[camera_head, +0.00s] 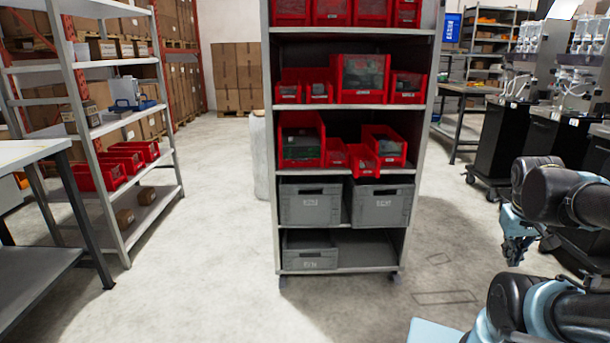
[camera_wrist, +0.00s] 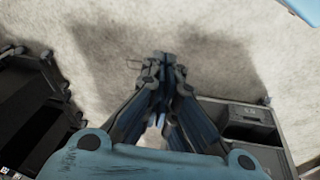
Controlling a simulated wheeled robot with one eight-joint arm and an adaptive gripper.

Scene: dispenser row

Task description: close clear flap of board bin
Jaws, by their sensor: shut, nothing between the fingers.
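Several open red bins stand on the shelves of the tall grey rack. A large red bin (camera_head: 302,153) at the left of the middle shelf shows dark green, board-like contents. Another large red bin (camera_head: 360,94) on the shelf above holds greyish-green items. I cannot tell which is the board bin, and no clear flap can be made out on either. My gripper (camera_head: 515,258) hangs right of the rack, well apart from the bins. In the wrist view my gripper (camera_wrist: 161,58) has its fingers together, empty, over bare floor.
The rack (camera_head: 272,190) has grey crates (camera_head: 310,205) on its lower shelves; its edge shows at lower right in the wrist view (camera_wrist: 283,142). A side shelf (camera_head: 130,205) and table (camera_head: 28,152) stand left. Black dispenser cabinets (camera_head: 503,145) stand right. Floor before the rack is clear.

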